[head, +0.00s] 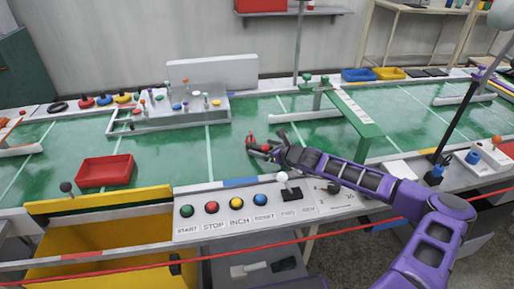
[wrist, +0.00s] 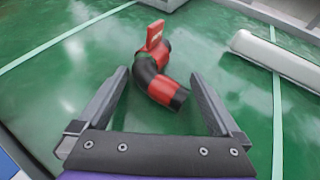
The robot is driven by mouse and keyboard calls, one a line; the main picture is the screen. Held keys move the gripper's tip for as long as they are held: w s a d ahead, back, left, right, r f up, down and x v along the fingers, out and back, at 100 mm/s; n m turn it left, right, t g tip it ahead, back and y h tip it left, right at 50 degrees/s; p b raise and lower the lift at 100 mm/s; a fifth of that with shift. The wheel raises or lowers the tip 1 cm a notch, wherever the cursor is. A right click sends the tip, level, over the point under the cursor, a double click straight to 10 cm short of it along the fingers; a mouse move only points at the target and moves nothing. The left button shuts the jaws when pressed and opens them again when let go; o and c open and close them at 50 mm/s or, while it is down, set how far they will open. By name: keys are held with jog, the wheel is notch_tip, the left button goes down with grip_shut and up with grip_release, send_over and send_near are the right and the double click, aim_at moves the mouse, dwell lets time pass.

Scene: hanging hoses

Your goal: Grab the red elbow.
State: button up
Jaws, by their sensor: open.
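The red elbow (wrist: 158,72) lies on the green table surface. It is a bent pipe piece with red and black sections and a flat red tab standing up at its far end. My gripper (wrist: 160,85) is open, with one finger on each side of the elbow's near part and visible gaps between. In the head view, the elbow (head: 252,143) shows small at the tip of my purple arm. My gripper (head: 265,144) partly hides it there.
A white bar (wrist: 277,58) lies right of the elbow. A button panel (head: 250,208) runs along the near edge. A red tray (head: 105,170) sits at the left, and a green-and-white frame (head: 350,115) stands at the right.

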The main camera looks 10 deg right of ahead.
grip_shut()
dwell(0.5)
jog(key=shift+r, duration=0.15)
